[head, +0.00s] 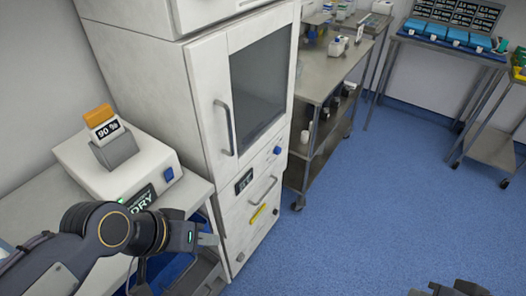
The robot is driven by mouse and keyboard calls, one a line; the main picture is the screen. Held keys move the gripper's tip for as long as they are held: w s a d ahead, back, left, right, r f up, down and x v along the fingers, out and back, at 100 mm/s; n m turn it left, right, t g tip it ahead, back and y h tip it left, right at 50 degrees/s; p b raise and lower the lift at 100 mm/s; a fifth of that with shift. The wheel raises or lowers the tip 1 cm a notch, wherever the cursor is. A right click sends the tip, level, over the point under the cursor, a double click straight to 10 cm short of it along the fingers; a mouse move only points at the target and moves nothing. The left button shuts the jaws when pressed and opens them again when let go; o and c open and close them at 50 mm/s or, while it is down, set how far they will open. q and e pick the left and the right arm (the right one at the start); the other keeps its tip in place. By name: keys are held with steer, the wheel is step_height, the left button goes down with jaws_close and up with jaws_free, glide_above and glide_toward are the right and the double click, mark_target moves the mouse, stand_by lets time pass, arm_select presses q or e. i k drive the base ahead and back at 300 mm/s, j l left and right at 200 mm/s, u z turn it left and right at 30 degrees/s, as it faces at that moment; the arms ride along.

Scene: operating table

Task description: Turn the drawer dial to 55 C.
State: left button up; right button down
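A tall white cabinet has a drawer front (250,217) at its lower part, with a bar handle (263,190) and a yellow label (258,214). A blue dial (277,150) sits on the strip above the drawer, right of a small dark display (244,181). The display reading is too small to make out. A small dark knob (276,211) shows low on the drawer front. My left gripper (209,239) is in front of the cabinet's lower left edge, apart from the dial; its opening is unclear. Part of my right gripper (450,289) shows at the bottom edge.
A white device (140,165) with a "DRY" display and a "90 %" card stands on the bench left of the cabinet. A steel cart (325,75) with bottles stands right of the cabinet. The blue floor (350,225) in front is clear.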

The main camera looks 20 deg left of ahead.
mark_target(277, 150)
steer(key=i+l+u, duration=0.1)
steer(key=u, duration=0.3)
steer(key=i+l+u, duration=0.1)
steer(key=u, duration=0.25)
steer(key=l+u, duration=0.25)
steer(key=u, duration=0.15)
